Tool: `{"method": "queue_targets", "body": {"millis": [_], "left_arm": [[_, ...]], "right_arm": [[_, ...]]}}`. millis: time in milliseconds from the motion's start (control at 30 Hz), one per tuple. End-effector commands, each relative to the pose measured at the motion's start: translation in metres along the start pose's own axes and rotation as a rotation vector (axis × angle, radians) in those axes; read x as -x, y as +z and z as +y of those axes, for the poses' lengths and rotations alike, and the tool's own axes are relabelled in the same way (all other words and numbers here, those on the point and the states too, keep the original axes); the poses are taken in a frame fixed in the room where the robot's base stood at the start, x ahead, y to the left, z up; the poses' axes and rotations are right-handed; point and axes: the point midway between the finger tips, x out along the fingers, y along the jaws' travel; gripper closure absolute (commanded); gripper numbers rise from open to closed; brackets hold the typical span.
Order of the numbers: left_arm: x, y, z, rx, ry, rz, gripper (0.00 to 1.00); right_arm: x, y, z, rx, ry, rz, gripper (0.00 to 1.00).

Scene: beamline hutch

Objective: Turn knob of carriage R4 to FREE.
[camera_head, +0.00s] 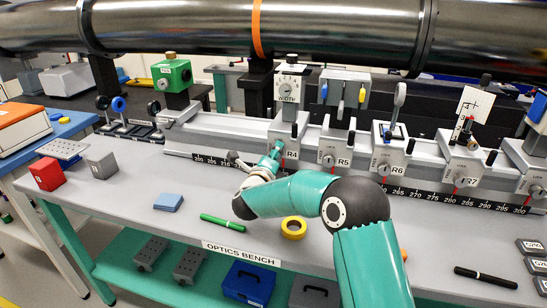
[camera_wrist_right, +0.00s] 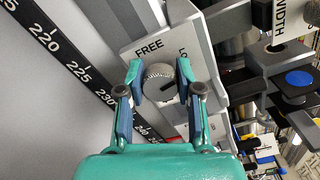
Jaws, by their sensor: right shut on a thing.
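Carriage R4 (camera_head: 283,131) stands on the long rail, with its label to the right of my right gripper (camera_head: 274,155). In the right wrist view, the round grey knob (camera_wrist_right: 157,76) sits on the carriage's pale plate (camera_wrist_right: 196,47). My right gripper (camera_wrist_right: 159,80) has one finger on each side of the knob and is shut on it. The word FREE is readable above the knob; a second label to its right is partly hidden. A dark mark on the knob faces lower right, away from FREE. My left gripper is not in view.
Carriage R5 (camera_head: 329,149) stands close on the right, with R6 (camera_head: 388,158) beyond it. A steel pipe (camera_head: 340,27) runs above the rail. A green marker (camera_head: 222,223), a yellow tape roll (camera_head: 293,228) and a blue pad (camera_head: 168,202) lie on the bench.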

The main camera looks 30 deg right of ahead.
Motion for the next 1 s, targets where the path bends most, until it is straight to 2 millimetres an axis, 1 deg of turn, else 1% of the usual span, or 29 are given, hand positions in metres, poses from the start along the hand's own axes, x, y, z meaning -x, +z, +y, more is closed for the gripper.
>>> {"method": "queue_targets", "body": {"millis": [33, 100, 400, 667, 1000], "left_arm": [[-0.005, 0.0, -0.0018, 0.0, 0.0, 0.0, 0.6], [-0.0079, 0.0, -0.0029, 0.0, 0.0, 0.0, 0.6], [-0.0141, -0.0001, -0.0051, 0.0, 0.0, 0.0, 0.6], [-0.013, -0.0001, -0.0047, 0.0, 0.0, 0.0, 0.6], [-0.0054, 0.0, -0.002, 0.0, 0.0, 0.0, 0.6]], "right_arm": [[0.0002, -0.0005, 0.0038, 0.04, 0.002, -0.003, 1.0], [0.0002, -0.0005, 0.0041, 0.102, 0.002, -0.002, 1.0], [0.0001, -0.0008, 0.0046, 0.386, 0.004, -0.001, 1.0], [-0.0001, -0.0014, 0.0049, 0.634, 0.005, -0.001, 1.0], [-0.0002, -0.0026, 0.0054, 0.958, 0.006, -0.001, 1.0]]}}
